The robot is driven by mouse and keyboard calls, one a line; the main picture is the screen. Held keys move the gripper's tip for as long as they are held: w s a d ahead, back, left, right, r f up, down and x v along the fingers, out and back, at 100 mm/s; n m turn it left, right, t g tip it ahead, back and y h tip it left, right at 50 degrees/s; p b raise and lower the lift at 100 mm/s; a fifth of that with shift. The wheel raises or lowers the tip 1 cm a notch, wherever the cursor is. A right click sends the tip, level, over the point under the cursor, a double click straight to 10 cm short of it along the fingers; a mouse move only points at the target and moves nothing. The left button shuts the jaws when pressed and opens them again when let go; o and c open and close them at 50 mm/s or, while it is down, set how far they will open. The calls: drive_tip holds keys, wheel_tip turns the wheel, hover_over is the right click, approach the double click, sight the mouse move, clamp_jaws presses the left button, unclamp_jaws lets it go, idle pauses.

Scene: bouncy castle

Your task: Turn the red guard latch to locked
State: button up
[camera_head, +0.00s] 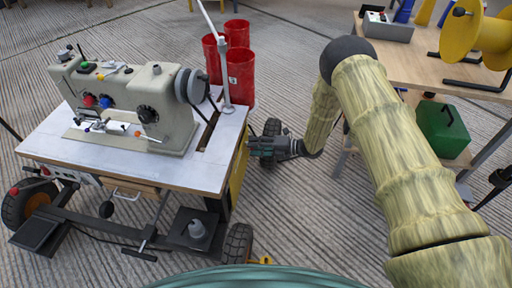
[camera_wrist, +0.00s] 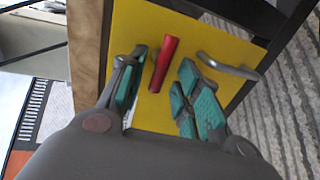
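The red guard latch (camera_wrist: 164,63) is a red bar on a yellow panel (camera_wrist: 210,45) in the wrist view. It stands slightly tilted between the two teal-padded fingers of my gripper (camera_wrist: 163,78). The fingers are apart, with yellow showing on both sides of the latch, so I see no grip on it. In the head view my gripper (camera_head: 262,147) is at the right side of the sewing table (camera_head: 215,165), close to the yellow side panel (camera_head: 238,168). The latch is hidden in that view.
A grey curved handle (camera_wrist: 228,66) is on the panel just right of my gripper. A workbench (camera_head: 410,60) with a green box (camera_head: 442,130) stands at right. Wheels (camera_head: 236,243) stick out below.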

drive_tip(key=v, duration=1.2)
drive_tip(key=shift+s, duration=0.15)
drive_tip(key=s+d+f+m+t+h, duration=0.25)
drive_tip(key=s+f+m+h, duration=0.3)
drive_tip(key=s+m, duration=0.35)
drive_tip(key=s+d+f+m+t+h, duration=0.2)
drive_tip(key=s+d+f+m+h, duration=0.15)
drive_tip(key=s+f+m, duration=0.6)
drive_tip(key=s+d+r+m+g+h, duration=0.1)
drive_tip(key=s+d+m+g+h, duration=0.15)
drive_tip(key=s+m, duration=0.45)
drive_tip(key=s+d+r+m+g+h, duration=0.1)
drive_tip(key=s+m+g+h, duration=0.15)
drive_tip(key=s, duration=0.95)
drive_tip(key=s+d+r+m+g+h, duration=0.1)
drive_tip(key=s+d+m+g, duration=0.15)
drive_tip(key=s+m, duration=0.5)
wheel_tip(320, 180, up, 33)
drive_tip(key=s+n+p, duration=0.1)
drive_tip(key=p, duration=3.1)
drive_tip(key=shift+s+a+h+p, duration=0.25)
drive_tip(key=shift+a+h+p, duration=0.05)
drive_tip(key=shift+a+p, duration=0.1)
drive_tip(key=shift+r, duration=0.1)
